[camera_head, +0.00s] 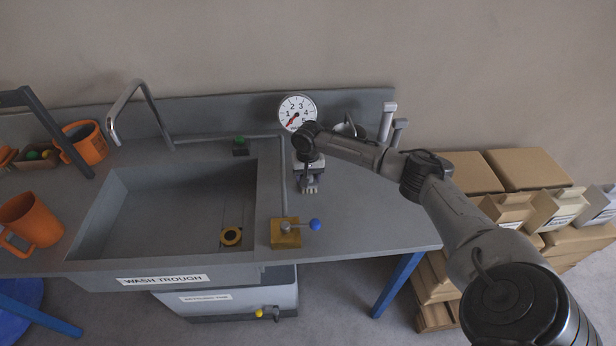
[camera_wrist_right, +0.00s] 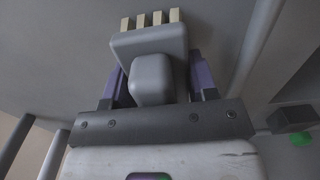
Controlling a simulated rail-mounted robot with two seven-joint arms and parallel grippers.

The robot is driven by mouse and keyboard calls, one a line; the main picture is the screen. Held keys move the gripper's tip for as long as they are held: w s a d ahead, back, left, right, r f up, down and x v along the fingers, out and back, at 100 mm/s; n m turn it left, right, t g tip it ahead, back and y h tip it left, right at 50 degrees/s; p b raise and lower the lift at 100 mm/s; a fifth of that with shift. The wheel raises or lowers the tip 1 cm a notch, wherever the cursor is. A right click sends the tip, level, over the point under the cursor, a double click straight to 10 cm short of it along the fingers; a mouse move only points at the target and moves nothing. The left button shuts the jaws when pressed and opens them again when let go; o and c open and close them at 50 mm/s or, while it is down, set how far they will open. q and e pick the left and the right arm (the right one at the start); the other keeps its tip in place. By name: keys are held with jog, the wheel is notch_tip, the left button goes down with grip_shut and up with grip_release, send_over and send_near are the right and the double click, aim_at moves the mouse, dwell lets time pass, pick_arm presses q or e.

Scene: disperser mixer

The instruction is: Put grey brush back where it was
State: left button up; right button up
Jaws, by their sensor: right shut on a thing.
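My right gripper (camera_head: 311,175) is above the worktop, right of the wash trough. In the right wrist view, the gripper (camera_wrist_right: 153,85) is shut on the grey brush (camera_wrist_right: 152,52), with its purple-lined fingers on either side of it. The brush has a blocky grey body and a row of pale bristle tufts pointing away from the gripper. In the head view the brush (camera_head: 311,187) is small, at the end of the gripper. I cannot tell whether its bristles touch the worktop. My left gripper is out of view.
Two grey posts (camera_head: 387,122) stand at the worktop's back right, beyond my right arm. A dial gauge (camera_head: 297,112) is at the back. A brass valve with a blue knob (camera_head: 315,225) sits in front. The wash trough (camera_head: 180,205) is left.

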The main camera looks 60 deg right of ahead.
jog(key=o, duration=0.8)
jog(key=shift+f, duration=0.1)
jog(key=shift+o, duration=0.4)
notch_tip(320, 180, up, 11)
jog(key=p, duration=0.2)
jog(key=shift+f+p, duration=0.2)
jog(key=shift+p, duration=0.15)
jog(key=shift+r, duration=0.8)
